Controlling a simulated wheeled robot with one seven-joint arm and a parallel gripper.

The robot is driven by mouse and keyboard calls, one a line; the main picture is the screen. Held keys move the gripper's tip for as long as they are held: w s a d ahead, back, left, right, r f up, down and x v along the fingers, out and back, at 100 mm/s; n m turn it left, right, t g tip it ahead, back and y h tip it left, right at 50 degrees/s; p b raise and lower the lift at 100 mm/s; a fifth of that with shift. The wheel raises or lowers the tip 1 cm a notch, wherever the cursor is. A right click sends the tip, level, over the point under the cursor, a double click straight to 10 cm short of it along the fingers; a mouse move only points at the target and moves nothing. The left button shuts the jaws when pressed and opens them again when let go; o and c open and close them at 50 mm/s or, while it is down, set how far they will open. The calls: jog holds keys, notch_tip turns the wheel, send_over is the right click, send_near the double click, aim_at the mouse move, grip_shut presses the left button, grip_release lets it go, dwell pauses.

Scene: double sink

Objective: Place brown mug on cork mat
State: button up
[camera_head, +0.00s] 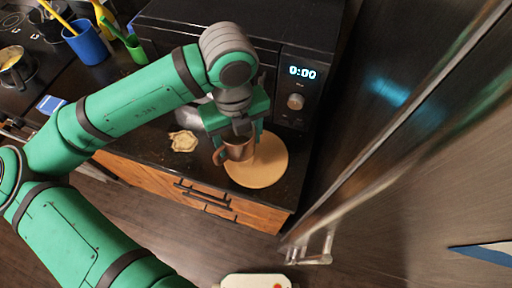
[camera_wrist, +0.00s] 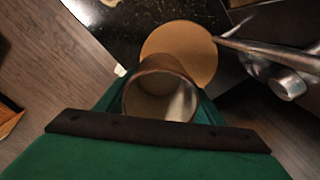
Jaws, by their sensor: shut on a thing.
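The brown mug (camera_head: 238,149) is held in my gripper (camera_head: 236,136), with its handle toward the left in the head view. In the wrist view the mug (camera_wrist: 160,92) sits between the fingers, its open mouth facing the camera. The round tan cork mat (camera_head: 262,172) lies on the dark counter. In the head view the mug overlaps the mat's upper left part. In the wrist view the mat (camera_wrist: 190,45) shows beyond the mug. I cannot tell whether the mug's base touches the mat.
A black microwave (camera_head: 296,75) stands behind the mat. A small pale item (camera_head: 184,141) lies on the counter left of the mug. A large metallic door with a handle (camera_head: 322,250) rises on the right.

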jog(key=d+f, duration=0.1)
jog(key=w+d+f, duration=0.1)
jog(key=f, duration=0.1)
jog(key=d+f, duration=0.1)
jog(key=f, duration=0.1)
jog(key=shift+w+d, duration=0.25)
jog(key=shift+w, duration=0.15)
jog(key=f, duration=0.2)
jog(key=shift+w+d+f, duration=0.2)
jog(key=shift+d+f, duration=0.1)
jog(key=shift+f, duration=0.6)
jog(key=shift+f, duration=0.15)
jog(key=o, duration=1.3)
notch_tip(320, 180, up, 12)
jog(key=shift+r, duration=0.15)
